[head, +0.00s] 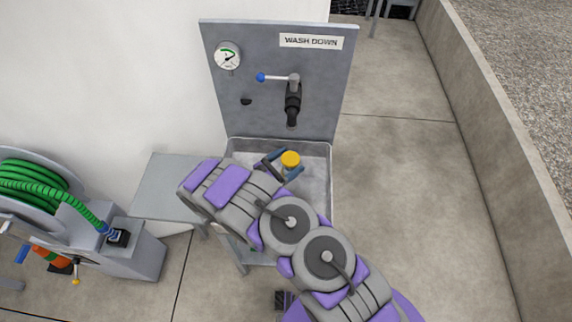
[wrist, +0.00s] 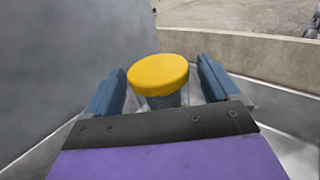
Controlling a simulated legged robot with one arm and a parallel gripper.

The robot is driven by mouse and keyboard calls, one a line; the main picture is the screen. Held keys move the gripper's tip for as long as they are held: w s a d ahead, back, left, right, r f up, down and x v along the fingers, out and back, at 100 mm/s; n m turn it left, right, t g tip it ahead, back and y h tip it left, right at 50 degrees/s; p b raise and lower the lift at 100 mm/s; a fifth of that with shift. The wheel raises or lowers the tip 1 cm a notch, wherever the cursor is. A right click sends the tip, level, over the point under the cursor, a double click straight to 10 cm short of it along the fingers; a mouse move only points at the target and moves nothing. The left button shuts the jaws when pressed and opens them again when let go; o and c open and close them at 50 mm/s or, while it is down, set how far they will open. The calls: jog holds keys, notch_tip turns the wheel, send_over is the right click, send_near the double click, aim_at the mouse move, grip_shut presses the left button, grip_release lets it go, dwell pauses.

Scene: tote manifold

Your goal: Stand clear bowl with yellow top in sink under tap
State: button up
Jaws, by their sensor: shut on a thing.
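The clear bowl with the yellow top (head: 290,159) is upright over the sink (head: 318,190), below the tap (head: 292,108). In the wrist view its yellow top (wrist: 158,74) stands between the two blue fingers, with a little of the clear body below it. My gripper (head: 279,166) is shut on the bowl. The arm hides the near part of the sink. I cannot tell whether the bowl's base touches the sink floor.
A grey panel with a gauge (head: 228,56), a blue-knobbed lever (head: 275,78) and a WASH DOWN sign (head: 311,41) rises behind the sink. A grey side table (head: 165,185) and a green hose reel (head: 35,185) stand left. A low wall (head: 480,130) runs along the right; floor between is clear.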

jog(key=shift+w+d, duration=0.15)
jog(key=shift+w, duration=0.75)
jog(key=shift+w+f, duration=0.25)
jog(key=f, duration=0.2)
jog(key=f+b, duration=0.1)
jog(key=shift+a, duration=0.25)
jog(key=shift+d, duration=0.1)
jog(key=shift+f+b, duration=0.3)
jog(key=shift+f, duration=0.2)
jog(key=shift+f, duration=0.1)
jog(key=o, duration=0.8)
